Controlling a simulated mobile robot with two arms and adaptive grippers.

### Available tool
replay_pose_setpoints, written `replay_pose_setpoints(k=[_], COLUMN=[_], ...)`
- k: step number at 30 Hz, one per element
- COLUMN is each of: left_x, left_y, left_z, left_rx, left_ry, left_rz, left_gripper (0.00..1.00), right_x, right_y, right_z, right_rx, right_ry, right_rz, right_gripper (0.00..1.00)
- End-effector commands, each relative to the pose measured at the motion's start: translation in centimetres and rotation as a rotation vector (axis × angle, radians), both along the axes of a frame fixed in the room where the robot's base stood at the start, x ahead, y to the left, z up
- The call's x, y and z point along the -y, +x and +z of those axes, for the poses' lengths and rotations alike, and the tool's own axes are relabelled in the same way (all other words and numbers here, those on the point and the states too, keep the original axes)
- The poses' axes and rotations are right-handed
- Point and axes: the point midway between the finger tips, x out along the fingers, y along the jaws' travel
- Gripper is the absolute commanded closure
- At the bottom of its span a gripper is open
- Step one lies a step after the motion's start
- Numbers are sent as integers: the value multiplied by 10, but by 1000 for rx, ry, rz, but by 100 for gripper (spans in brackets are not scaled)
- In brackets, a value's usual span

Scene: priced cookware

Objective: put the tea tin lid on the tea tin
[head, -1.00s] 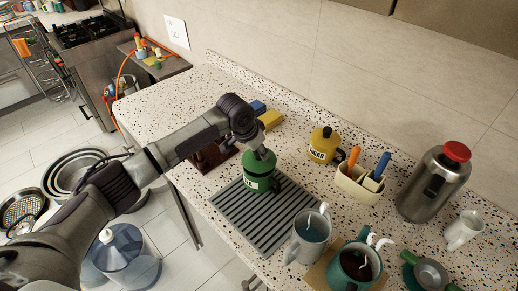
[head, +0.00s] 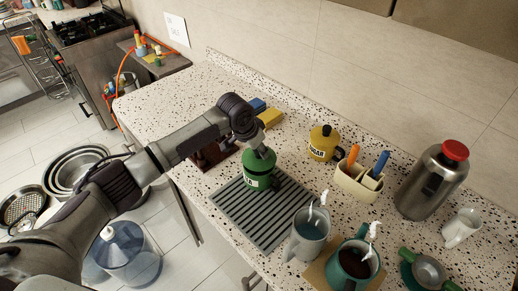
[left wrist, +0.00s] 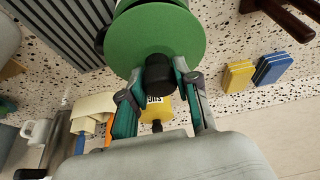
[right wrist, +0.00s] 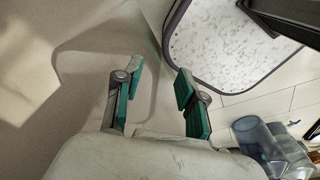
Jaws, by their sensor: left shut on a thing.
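The green tea tin (head: 259,184) with a pale label stands upright on the grey ribbed mat. My left gripper (head: 262,154) is above it, fingers pointing down. In the left wrist view the gripper (left wrist: 160,82) is shut on the black knob of the green tea tin lid (left wrist: 160,35). The lid is over the tin's top, and a little of the tin shows past its edge. I cannot tell whether the lid touches the rim or hovers just above it. My right gripper (right wrist: 155,88) is open and empty in the right wrist view, away from the tin.
The ribbed mat (head: 275,222) has bare room right of the tin. A yellow sugar tin (head: 322,148), a cream holder (head: 356,184), a steel flask (head: 430,186) and steaming mugs (head: 307,235) stand to the right. Yellow and blue sponges (head: 270,119) lie behind.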

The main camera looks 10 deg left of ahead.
Motion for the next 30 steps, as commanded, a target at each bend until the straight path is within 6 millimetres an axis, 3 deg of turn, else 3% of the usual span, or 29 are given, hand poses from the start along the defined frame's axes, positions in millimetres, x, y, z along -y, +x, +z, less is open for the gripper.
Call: replay_pose_setpoints(k=[18,30], left_x=[0,0], left_y=[0,0], left_z=[-18,-18], left_rx=[0,1], left_ry=[0,0], left_rz=[1,0], left_gripper=[100,100], right_x=[-1,-3], right_y=[0,0], right_z=[-6,-5], right_rx=[0,0], right_ry=[2,3], right_rz=[-1,-1], right_gripper=[60,60])
